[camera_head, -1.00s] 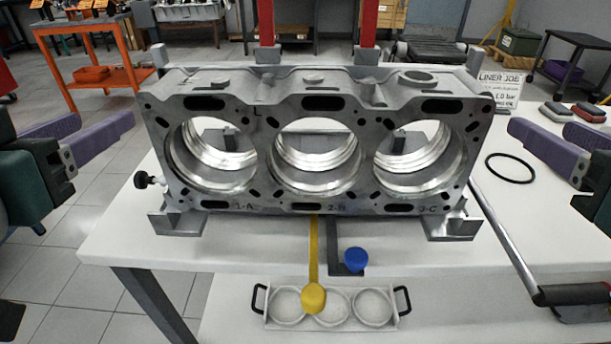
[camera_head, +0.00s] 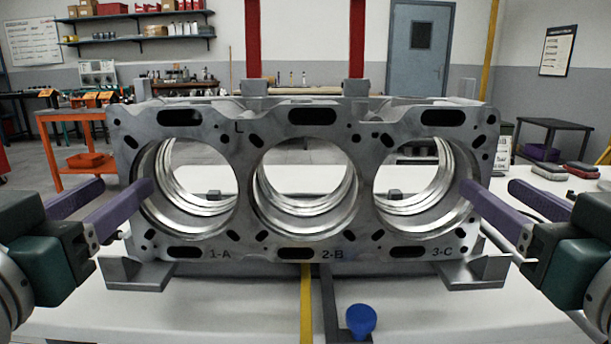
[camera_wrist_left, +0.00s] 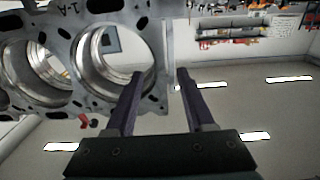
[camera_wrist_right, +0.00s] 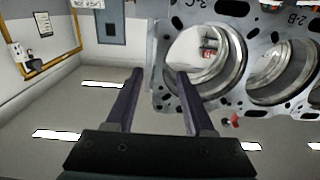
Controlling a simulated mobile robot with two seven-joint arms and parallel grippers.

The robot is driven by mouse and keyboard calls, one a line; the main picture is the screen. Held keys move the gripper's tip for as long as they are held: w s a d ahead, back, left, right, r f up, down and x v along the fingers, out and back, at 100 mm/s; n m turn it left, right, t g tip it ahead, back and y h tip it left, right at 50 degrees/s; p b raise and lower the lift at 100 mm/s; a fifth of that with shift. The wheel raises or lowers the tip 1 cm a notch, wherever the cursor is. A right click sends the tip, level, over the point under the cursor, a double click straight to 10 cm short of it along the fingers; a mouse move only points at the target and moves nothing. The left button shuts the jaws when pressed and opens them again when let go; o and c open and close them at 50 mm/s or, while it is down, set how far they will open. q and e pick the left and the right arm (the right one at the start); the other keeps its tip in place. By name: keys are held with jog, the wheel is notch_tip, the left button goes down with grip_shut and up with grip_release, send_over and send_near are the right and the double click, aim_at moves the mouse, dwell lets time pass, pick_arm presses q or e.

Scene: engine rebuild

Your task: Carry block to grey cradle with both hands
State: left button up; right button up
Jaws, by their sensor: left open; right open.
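The grey engine block (camera_head: 262,120) stands upright with three round bores facing me. Grey angled feet show under its left end (camera_head: 135,276) and right end (camera_head: 460,274); I cannot tell whether they belong to the cradle. My left gripper (camera_head: 127,187) is open at the block's left end, one finger in front of bore 1-A and the other outside the end. The left wrist view shows its fingers (camera_wrist_left: 162,76) either side of the end edge. My right gripper (camera_head: 490,187) is open, likewise placed at the 3-C end; its fingers also show in the right wrist view (camera_wrist_right: 160,74). Contact cannot be told.
A blue round-topped part (camera_head: 360,320) and a yellow strip (camera_head: 306,300) lie in front of the block on the white table (camera_head: 220,320). Two red posts (camera_head: 357,45) rise behind the block. Small dark and red items (camera_head: 580,168) lie at the right.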

aim_at(148, 166)
pick_arm(q)
jog(key=w, duration=0.8)
jog(key=shift+w, duration=0.1)
pick_arm(e)
jog(key=w, duration=0.8)
jog(key=shift+w, duration=0.1)
pick_arm(q)
jog(key=shift+c, duration=0.3)
pick_arm(e)
jog(key=shift+c, duration=0.2)
pick_arm(q)
jog(key=shift+a, duration=0.1)
grip_shut()
pick_arm(e)
grip_shut()
